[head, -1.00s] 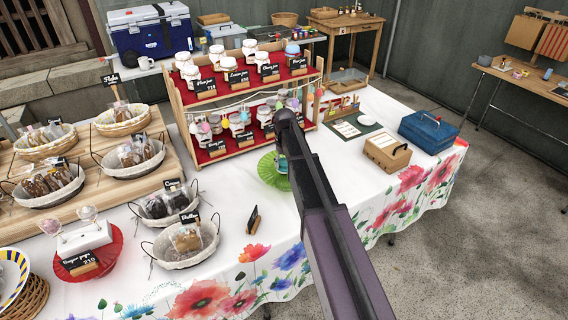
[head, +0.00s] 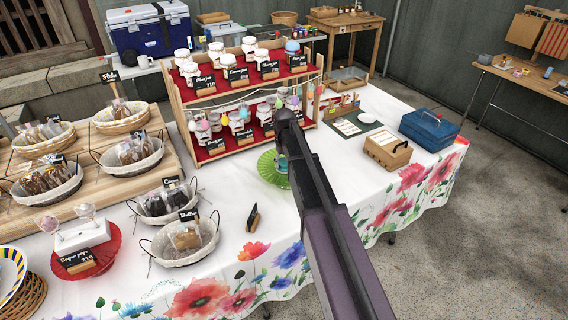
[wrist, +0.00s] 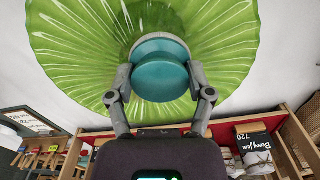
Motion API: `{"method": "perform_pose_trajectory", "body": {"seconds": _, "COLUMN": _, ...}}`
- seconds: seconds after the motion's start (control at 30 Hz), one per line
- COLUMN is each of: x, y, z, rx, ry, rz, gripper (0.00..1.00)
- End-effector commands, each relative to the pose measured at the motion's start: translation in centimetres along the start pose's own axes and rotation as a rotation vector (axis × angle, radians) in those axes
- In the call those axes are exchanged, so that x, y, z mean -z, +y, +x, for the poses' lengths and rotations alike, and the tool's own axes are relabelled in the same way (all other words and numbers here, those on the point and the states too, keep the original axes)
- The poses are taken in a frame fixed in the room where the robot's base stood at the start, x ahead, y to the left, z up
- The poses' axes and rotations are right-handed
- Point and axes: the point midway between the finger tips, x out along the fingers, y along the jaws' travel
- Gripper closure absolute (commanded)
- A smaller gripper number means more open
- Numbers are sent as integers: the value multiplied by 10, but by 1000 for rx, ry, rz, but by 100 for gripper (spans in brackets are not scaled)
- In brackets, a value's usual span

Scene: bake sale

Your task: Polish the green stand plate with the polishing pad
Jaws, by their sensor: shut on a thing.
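The green stand plate (head: 268,170), with a ribbed, fluted surface, stands on the white tablecloth in front of the jar shelf. It fills the upper part of the wrist view (wrist: 75,60). A dark smudge shows on it near the top edge of that view. My gripper (wrist: 160,78) is shut on the round teal polishing pad (wrist: 160,82), one finger on each side. The pad is over the plate; I cannot tell if it touches.
The jar shelf (head: 177,118) stands close behind the plate. A wooden box (head: 388,152) and a blue box (head: 428,130) are to the right.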

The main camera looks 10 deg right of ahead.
Motion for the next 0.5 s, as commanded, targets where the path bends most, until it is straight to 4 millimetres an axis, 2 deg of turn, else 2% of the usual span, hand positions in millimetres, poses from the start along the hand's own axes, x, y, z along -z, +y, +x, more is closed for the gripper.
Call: {"method": "perform_pose_trajectory", "body": {"seconds": 0.5, "x": 5, "y": 27, "z": -2, "rx": 0, "ry": 0, "rz": 1, "gripper": 70}}
